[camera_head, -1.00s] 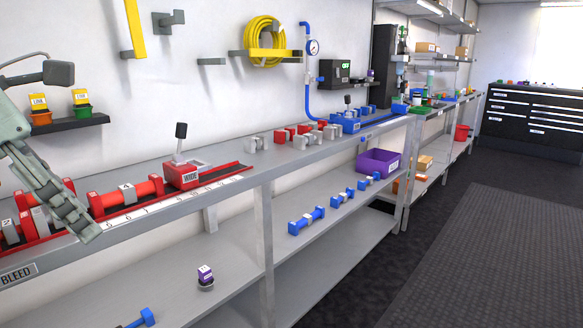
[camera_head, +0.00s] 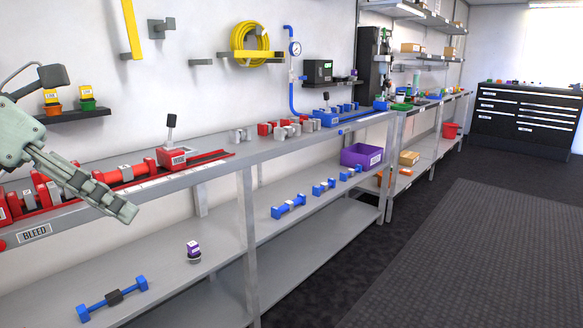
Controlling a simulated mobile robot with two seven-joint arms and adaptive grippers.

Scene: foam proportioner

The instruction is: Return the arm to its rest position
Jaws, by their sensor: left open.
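My left arm comes in at the left edge, and its gripper (camera_head: 122,207) points down and to the right in front of the upper bench's front edge. The gripper is open, seen from the side, with nothing visible between its fingers. Behind it, red fittings (camera_head: 125,172) lie in a red rail on the bench, and the gripper hides part of them. A red block with a black-knobbed lever (camera_head: 172,158) stands to its right. My right gripper is not in view.
The steel bench (camera_head: 215,178) runs to the back right, its front edge close to the gripper. A wall shelf (camera_head: 75,114) with small yellow-topped pots is behind the arm. The lower shelf holds blue dumbbell-shaped parts (camera_head: 289,206) and a purple bin (camera_head: 362,155). The right floor is clear.

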